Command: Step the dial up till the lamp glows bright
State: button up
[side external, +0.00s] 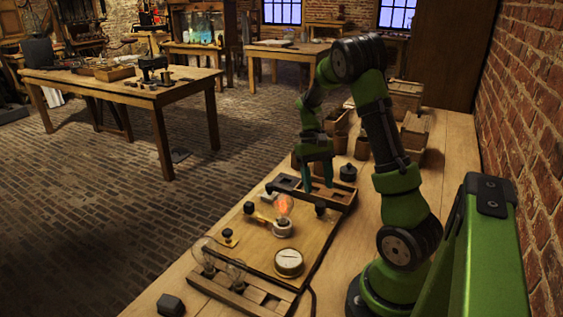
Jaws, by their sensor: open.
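A clear glass lamp (284,207) stands upright in a white socket on the wooden board (258,245); an orange-red glow shows inside it. A round pale-faced gauge (289,262) sits at the board's near edge; its reading is too small to tell. Small black knobs sit on the board, one at the left (249,207) and one at the right (320,208); I cannot tell which part is the dial. My gripper (318,187) points down, open, over the compartmented wooden tray (345,201) behind the lamp. I cannot tell whether its fingers touch anything.
Two unlit bulbs (206,255) stand in a wooden rack (238,296) at the bench's near end, by a dark block (171,305). Brown jars (362,148) and a black round piece (347,172) stand beyond the tray. A brick wall (525,110) bounds the right.

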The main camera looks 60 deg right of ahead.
aim_at(320, 204)
jog(key=shift+x, duration=2.75)
jog(key=c, duration=1)
jog(key=shift+c, duration=0.2)
jog(key=shift+m, duration=0.4)
jog(key=shift+m+t+y, duration=0.35)
jog(key=shift+m+t, duration=0.1)
jog(key=shift+m, duration=0.8)
jog(key=shift+m+t+y, duration=0.35)
jog(key=shift+m+t, duration=0.1)
jog(key=shift+m, duration=0.8)
jog(key=o, duration=1)
